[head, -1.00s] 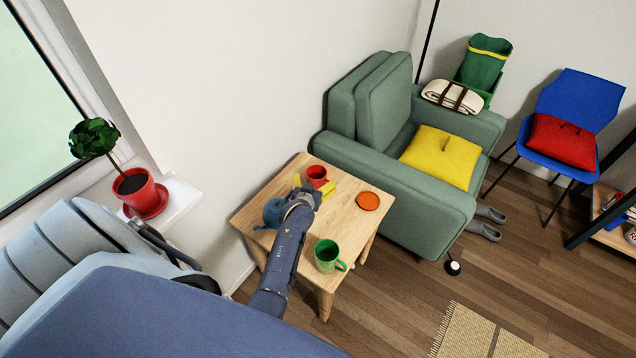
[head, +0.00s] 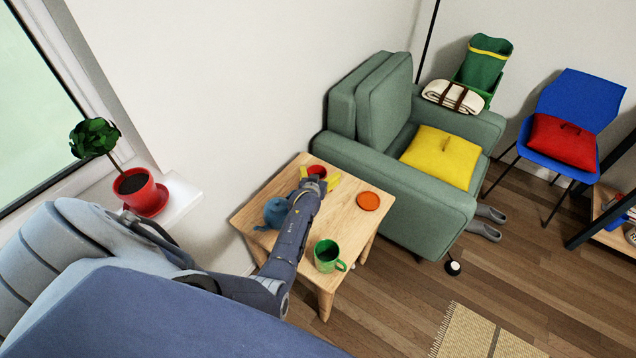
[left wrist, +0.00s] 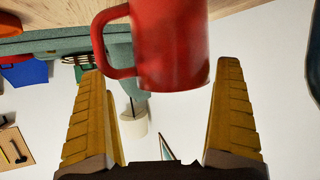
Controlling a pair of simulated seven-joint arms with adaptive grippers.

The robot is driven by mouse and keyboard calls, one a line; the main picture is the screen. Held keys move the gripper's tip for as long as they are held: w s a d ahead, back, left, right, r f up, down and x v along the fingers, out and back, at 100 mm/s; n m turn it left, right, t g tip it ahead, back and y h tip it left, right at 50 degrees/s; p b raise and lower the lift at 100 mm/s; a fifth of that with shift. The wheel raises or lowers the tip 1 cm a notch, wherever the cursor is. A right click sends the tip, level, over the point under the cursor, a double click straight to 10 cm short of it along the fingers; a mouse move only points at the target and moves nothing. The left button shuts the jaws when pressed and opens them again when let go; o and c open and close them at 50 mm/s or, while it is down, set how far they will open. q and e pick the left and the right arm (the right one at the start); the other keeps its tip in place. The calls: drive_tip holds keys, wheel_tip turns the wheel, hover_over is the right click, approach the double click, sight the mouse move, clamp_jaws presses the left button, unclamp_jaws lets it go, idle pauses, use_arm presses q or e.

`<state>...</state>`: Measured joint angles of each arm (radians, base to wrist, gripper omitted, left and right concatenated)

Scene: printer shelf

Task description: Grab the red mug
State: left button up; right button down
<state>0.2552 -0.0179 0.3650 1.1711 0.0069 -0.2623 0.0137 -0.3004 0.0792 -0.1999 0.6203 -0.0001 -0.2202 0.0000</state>
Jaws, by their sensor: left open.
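The red mug (head: 317,171) stands on the small wooden table (head: 346,205), near its back corner, partly hidden by my left gripper in the head view. My left gripper (head: 319,179) is open, with its yellow fingers close to the mug. In the left wrist view the red mug (left wrist: 170,45) shows large, ahead of and between the two yellow fingers of my left gripper (left wrist: 160,80). Its handle is on the left side of that picture. I see gaps between the mug and both fingers. My right gripper is not in view.
A green mug (head: 327,256) stands near the table's front edge. A blue teapot-like object (head: 276,212) is left of my forearm. An orange coaster (head: 368,201) lies at the right. A green armchair (head: 425,200) with a yellow cushion (head: 440,156) stands close to the table.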

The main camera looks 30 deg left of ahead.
use_arm(q)
drive_tip(key=shift+w+a+f, duration=0.1)
drive_tip(key=shift+w+f, duration=0.05)
drive_tip(key=shift+w, duration=0.15)
drive_tip(key=shift+s, duration=0.1)
drive_tip(key=c, duration=1.8)
